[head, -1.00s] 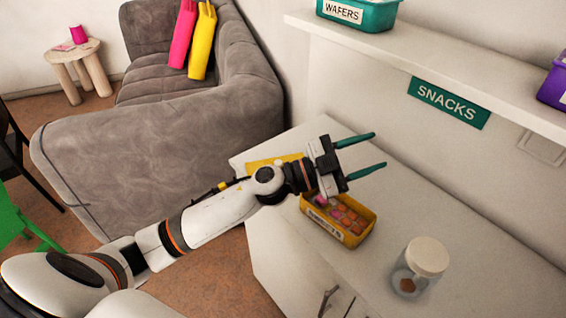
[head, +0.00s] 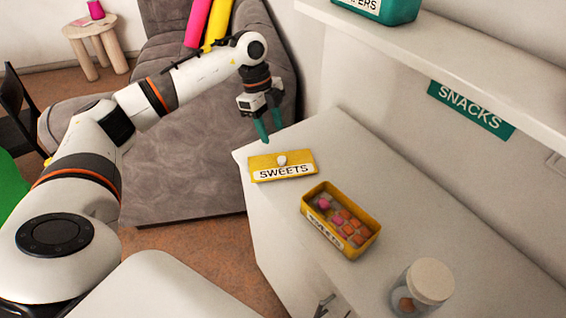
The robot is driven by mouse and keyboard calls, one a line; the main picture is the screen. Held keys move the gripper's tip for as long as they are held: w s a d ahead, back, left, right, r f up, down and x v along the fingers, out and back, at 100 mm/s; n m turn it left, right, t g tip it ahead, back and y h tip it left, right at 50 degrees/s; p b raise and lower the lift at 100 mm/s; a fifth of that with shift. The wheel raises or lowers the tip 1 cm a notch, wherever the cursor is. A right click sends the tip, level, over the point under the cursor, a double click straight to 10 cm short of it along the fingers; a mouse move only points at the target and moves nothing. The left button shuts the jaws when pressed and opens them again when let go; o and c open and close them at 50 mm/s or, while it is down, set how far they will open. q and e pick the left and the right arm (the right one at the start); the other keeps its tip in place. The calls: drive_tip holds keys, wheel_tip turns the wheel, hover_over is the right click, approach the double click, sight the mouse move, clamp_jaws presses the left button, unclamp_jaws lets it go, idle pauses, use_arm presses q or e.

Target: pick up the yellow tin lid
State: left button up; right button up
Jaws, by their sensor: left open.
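The yellow tin lid (head: 301,169) lies on the white counter near its far left corner. It has a small white knob on top and a white SWEETS label along its front. My left gripper (head: 269,133) points down just behind and above the lid, to the left of its knob in the picture. Its two green fingers are apart and empty. The yellow tin (head: 371,246) stands uncovered to the right of the lid and nearer me, with pink and orange sweets inside. My right gripper is not in view.
A glass jar with a white lid (head: 431,281) stands on the counter (head: 455,242) at the near right. A shelf (head: 450,62) with a teal box (head: 385,8) juts out above. A grey sofa (head: 185,175) is left of the counter.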

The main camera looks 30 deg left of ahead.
sight(282, 159)
use_arm(q)
drive_tip(key=x, duration=0.3)
drive_tip(key=shift+d+f, duration=0.1)
drive_tip(key=shift+f, duration=0.15)
drive_tip(key=shift+d+f+p, duration=0.25)
drive_tip(key=shift+f+p, duration=0.25)
drive_tip(key=shift+f, duration=0.05)
drive_tip(key=x, duration=0.4)
drive_tip(key=shift+w+d+f+p, duration=0.1)
drive_tip(key=shift+w+p, duration=0.1)
drive_tip(key=shift+p, duration=0.2)
clamp_jaws()
